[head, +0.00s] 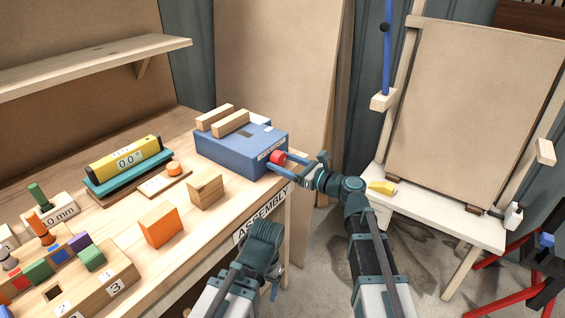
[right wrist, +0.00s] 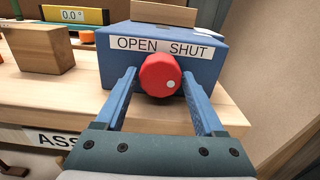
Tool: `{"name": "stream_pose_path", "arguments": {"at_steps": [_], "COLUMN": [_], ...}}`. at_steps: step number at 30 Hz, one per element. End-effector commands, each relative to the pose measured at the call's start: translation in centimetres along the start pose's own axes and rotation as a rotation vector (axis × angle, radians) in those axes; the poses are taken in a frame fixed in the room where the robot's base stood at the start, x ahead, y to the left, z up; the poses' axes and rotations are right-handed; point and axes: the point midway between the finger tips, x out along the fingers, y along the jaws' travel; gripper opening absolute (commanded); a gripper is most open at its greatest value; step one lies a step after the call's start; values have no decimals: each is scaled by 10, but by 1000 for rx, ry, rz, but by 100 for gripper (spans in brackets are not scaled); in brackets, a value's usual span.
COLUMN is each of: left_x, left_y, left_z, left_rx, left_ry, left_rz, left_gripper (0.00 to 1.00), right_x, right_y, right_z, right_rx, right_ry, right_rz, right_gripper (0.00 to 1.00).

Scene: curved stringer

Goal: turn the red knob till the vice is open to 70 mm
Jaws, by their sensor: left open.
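The vice (head: 235,151) is a blue block on the bench with two wooden jaws (head: 223,121) on top, a narrow gap between them. The red knob (right wrist: 158,76) is on its front face under a label reading OPEN and SHUT. A white dot sits at the knob's lower right. The knob also shows in the head view (head: 277,157). My right gripper (head: 285,163) is open, its blue fingers on either side of the knob, with gaps visible in the right wrist view. My left gripper (head: 264,232) is open and empty, low in front of the bench edge.
A yellow level (head: 125,157) reading 0.0° lies on a teal base left of the vice. Wooden (head: 207,191) and orange (head: 158,224) blocks stand nearer the front edge. A block tray is at lower left. A white table with a board (head: 475,100) stands at right.

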Motion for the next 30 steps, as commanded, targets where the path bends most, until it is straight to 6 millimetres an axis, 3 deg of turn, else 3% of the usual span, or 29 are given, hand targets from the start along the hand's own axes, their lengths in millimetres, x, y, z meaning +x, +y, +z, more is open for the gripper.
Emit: {"name": "stream_pose_path", "arguments": {"at_steps": [1,9,11,20,30], "left_x": [0,0,0,0,0], "left_y": [0,0,0,0,0], "left_z": [0,0,0,0,0], "left_rx": [0,0,0,0,0], "left_ry": [0,0,0,0,0], "left_rz": [0,0,0,0,0], "left_gripper": [79,79,79,79,79], "right_x": [0,0,0,0,0], "right_y": [0,0,0,0,-2], "right_z": [0,0,0,0,0], "right_rx": [0,0,0,-54,-315], "right_ry": [0,0,0,0,0], "right_rz": [0,0,0,0,0], "right_gripper": [60,11,3,3,3]}}
